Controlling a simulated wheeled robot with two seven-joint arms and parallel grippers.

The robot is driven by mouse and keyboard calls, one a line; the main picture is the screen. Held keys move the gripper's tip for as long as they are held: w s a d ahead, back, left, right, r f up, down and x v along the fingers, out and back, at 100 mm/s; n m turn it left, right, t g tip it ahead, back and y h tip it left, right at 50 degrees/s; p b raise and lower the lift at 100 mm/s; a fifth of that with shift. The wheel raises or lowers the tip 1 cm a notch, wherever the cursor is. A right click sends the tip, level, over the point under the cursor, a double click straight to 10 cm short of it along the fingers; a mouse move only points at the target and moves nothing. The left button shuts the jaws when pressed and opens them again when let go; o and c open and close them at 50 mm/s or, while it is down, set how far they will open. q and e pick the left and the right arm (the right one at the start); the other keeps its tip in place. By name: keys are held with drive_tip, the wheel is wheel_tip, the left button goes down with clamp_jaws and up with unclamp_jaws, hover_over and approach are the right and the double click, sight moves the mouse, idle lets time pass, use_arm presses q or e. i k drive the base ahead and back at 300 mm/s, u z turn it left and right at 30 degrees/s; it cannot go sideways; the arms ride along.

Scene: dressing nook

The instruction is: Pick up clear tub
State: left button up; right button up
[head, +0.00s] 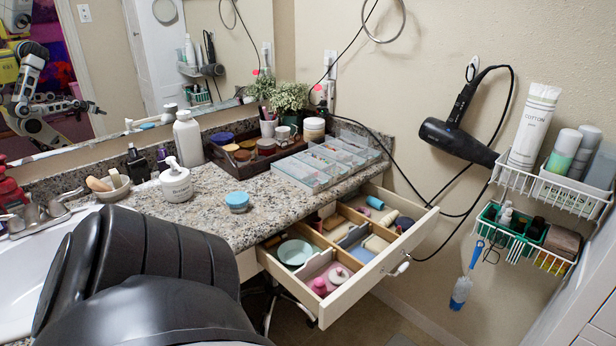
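Several clear, lidded boxes stand in a row on the granite counter behind the open drawer; the nearest clear box (301,174) is at the row's left end. A whitish translucent tub (568,191) sits in the upper wire rack on the right wall, in front of some bottles. I cannot tell which of these is the clear tub. Neither of my grippers shows directly. The mirror (105,70) reflects a robot arm with a dark end at left, too small to read its fingers.
The open drawer (345,300) juts out, holding a teal dish (295,252) and small items in compartments. A black hair dryer (458,135) hangs with loose cords.

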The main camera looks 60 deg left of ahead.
sight(240, 210)
drive_tip(key=z, duration=0.05)
drive_tip(key=k, duration=1.1)
drive_tip(key=u, duration=1.25)
drive_tip(key=i, duration=0.5)
drive_tip(key=u, duration=0.05)
